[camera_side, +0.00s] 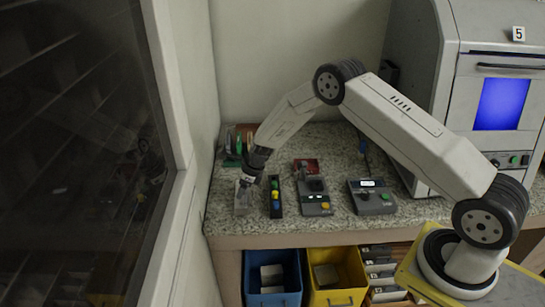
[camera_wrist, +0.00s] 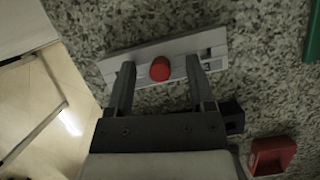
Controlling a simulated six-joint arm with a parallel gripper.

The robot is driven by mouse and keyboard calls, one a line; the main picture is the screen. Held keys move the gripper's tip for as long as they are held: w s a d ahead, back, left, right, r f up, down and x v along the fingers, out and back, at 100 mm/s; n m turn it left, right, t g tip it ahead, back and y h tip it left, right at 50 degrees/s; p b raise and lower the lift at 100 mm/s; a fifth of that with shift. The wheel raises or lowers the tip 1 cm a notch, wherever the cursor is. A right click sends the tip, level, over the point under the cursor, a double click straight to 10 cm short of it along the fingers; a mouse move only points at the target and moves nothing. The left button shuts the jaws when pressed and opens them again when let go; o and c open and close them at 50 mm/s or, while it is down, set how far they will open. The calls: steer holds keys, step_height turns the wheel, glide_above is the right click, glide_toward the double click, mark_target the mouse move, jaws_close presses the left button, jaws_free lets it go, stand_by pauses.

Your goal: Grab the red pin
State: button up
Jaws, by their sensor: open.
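The red pin (camera_wrist: 160,69) shows in the wrist view as a round red top on a pale grey block (camera_wrist: 118,52) with dark markings at its right end. My gripper (camera_wrist: 160,63) is open, with one finger on each side of the pin. A gap shows between the pin and each finger. In the side view my gripper (camera_side: 246,181) points down at the left end of the counter, over the pale block (camera_side: 242,207). The pin cannot be made out in the side view.
A black strip with coloured buttons (camera_side: 275,196) stands just right of my gripper. Farther right are two grey control boxes (camera_side: 316,197) (camera_side: 371,197). Green and red items (camera_side: 234,146) lie behind. The wall is close on the left. Blue (camera_side: 272,298) and yellow bins sit below.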

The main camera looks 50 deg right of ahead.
stand_by(0.4)
jaws_close()
steer(key=shift+r, duration=0.1)
steer(key=shift+r, duration=0.75)
steer(key=s+r, duration=1.1)
steer(key=s, duration=0.3)
steer(key=shift+a+r, duration=0.15)
